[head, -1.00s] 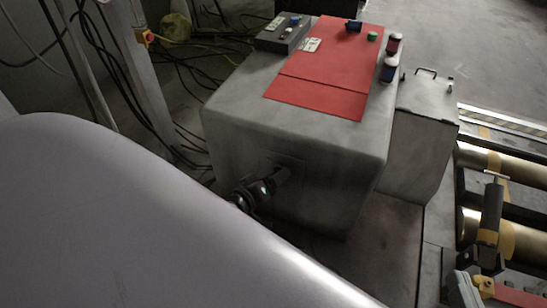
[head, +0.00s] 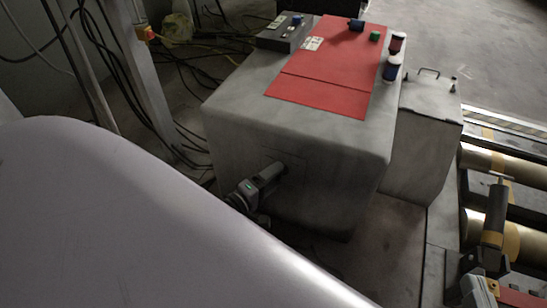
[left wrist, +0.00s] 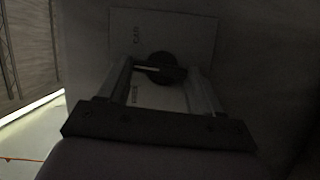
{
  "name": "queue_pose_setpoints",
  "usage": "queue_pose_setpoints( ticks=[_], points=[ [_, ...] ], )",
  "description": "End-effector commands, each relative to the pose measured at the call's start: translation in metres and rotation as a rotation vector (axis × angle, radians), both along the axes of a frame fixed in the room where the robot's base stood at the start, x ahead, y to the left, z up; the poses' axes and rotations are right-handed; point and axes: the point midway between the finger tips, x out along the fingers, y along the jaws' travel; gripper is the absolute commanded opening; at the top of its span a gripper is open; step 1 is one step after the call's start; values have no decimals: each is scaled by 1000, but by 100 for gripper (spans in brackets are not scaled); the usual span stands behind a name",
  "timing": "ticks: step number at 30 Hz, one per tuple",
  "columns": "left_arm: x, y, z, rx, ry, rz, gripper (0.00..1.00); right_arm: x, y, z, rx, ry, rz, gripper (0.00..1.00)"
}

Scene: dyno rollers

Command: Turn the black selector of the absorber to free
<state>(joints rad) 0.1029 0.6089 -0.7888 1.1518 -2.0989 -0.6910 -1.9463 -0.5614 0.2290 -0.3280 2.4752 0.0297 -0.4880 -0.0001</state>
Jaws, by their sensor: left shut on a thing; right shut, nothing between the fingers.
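The black selector (left wrist: 168,75) is a round knob with a pale pointer line. In the left wrist view it sits on a light label plate (left wrist: 205,38) whose small words I cannot read surely. The pointer line lies nearly level, towards the left of that view. My left gripper (left wrist: 162,73) is shut on the selector, one finger on each side. In the head view my left gripper (head: 281,168) reaches the front face of the grey absorber cabinet (head: 240,130), and the selector is hidden there. My right gripper is not in view.
Cables (head: 200,65) lie on the floor at left.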

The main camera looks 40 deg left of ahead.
Motion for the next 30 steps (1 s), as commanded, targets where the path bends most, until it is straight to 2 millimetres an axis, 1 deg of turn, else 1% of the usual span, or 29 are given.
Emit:
queue_pose_setpoints(
  ticks=[18,24,30],
  points=[
    [0,0,-7,-560,-135,1,34,0,0,-3,-3,6,-1,0],
    [0,-1,-8,-702,-168,0,34,0,0,-3,-2,8,-1,0],
    [0,-1,-9,-801,-190,0,35,0,0,-3,-2,8,-1,0]
  ],
)
